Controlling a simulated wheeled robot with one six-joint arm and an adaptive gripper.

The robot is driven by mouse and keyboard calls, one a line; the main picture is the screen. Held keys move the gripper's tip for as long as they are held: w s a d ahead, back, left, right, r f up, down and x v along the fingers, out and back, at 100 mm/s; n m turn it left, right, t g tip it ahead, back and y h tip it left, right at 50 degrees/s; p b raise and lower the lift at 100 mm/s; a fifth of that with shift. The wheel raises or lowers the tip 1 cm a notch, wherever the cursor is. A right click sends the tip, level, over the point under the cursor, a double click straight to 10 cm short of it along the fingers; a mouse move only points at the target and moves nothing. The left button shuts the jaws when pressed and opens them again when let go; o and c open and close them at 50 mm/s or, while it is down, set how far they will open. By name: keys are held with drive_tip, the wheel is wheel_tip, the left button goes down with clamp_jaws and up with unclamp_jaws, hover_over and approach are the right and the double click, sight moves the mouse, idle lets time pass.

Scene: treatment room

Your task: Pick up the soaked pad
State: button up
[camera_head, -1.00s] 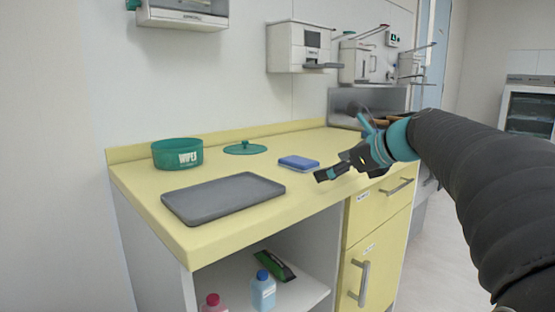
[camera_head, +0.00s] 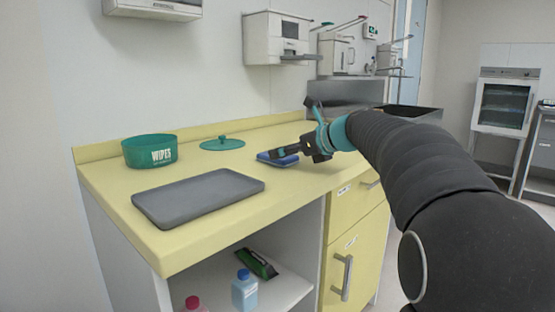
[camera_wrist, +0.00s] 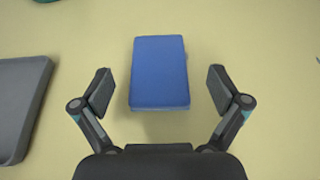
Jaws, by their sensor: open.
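The soaked pad is a blue rectangular block (camera_wrist: 159,72) lying flat on the yellow counter. In the wrist view it sits centred just ahead of my gripper (camera_wrist: 158,88), its near end reaching between the two fingertips with a gap on each side. My gripper is open and touches nothing that I can see. In the head view my gripper (camera_head: 277,153) is over the pad (camera_head: 268,160) and hides part of it.
A grey tray (camera_head: 198,197) lies left of the pad. A green WIPES tub (camera_head: 150,152) and its green lid (camera_head: 222,143) are further back on the counter (camera_head: 110,180). Bottles (camera_head: 245,290) stand on the shelf below.

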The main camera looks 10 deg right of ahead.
drive_tip(key=x, duration=0.5)
drive_tip(key=shift+a+r, duration=0.1)
drive_tip(key=shift+r, duration=0.05)
drive_tip(key=c, duration=1)
